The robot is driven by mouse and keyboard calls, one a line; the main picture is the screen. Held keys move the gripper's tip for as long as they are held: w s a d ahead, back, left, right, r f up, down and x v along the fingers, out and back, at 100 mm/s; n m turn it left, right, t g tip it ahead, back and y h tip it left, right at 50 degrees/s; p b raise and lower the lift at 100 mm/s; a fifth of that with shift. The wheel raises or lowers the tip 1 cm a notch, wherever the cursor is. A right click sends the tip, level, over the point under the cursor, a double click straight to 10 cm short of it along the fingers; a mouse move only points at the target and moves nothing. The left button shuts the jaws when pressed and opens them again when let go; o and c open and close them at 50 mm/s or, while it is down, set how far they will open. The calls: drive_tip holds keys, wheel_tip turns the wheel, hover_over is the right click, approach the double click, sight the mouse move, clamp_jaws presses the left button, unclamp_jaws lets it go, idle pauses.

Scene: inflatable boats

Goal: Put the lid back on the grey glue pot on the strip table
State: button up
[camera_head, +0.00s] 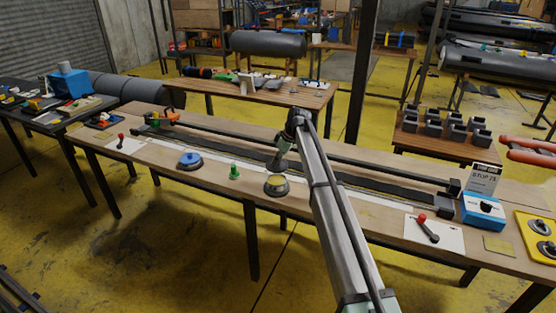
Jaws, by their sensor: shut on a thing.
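The grey glue pot (276,191) stands on the strip table (330,200), near its front edge. It is open on top and shows a yellowish inside. My gripper (280,156) is just above and behind the pot, pointing down. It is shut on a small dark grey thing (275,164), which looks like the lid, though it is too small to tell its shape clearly. It appears tilted and apart from the pot.
A blue-topped pot (190,160) and a small green item (234,172) stand left of the grey pot. Long dark strips (370,184) run behind it. A red-knobbed lever (427,229) and a blue box (484,212) are to the right.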

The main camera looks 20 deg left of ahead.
sight(280, 166)
drive_tip(key=shift+f+b, duration=0.95)
drive_tip(key=shift+f, duration=2.05)
drive_tip(key=shift+f+b, duration=0.2)
drive_tip(key=shift+b, duration=0.15)
idle(0.5)
drive_tip(key=o, duration=1.4)
drive_tip(key=shift+r, duration=0.15)
drive_tip(key=shift+r+p, duration=1.05)
drive_tip(key=shift+r, duration=2.35)
